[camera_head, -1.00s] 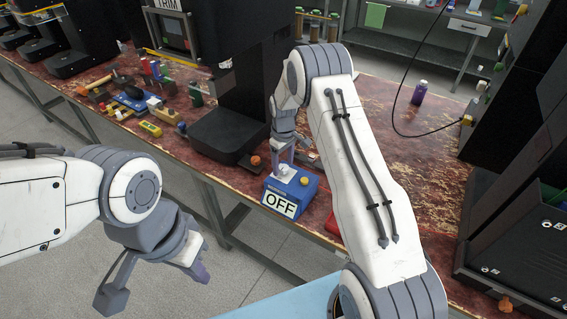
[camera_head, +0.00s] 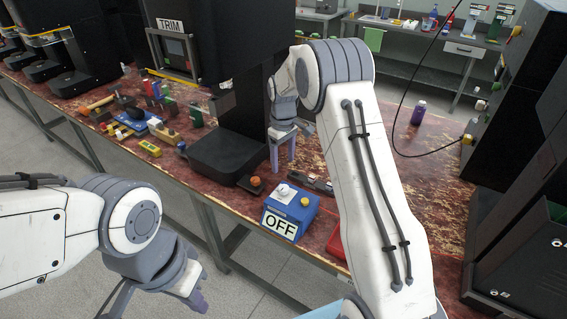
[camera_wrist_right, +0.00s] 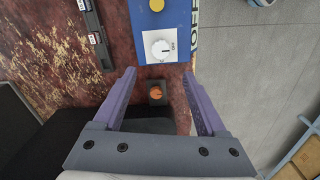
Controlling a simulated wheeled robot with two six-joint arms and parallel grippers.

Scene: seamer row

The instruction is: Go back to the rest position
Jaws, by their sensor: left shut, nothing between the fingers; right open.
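My right gripper (camera_head: 283,168) is open and empty in the head view. It hangs behind the blue control box (camera_head: 302,208), clear of its white knob (camera_head: 284,191). The box has an OFF label (camera_head: 281,222) on its front and a yellow button. In the right wrist view my spread purple fingers (camera_wrist_right: 159,75) have nothing between their tips, and the white knob (camera_wrist_right: 161,46) lies beyond them.
The TRIM machine (camera_head: 228,150) stands left of my right gripper, and a dark machine (camera_head: 525,190) stands at the right. A small orange-knobbed block (camera_head: 257,182) is near the box. Tools (camera_head: 135,118) crowd the bench's left; a purple bottle (camera_head: 418,113) stands behind.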

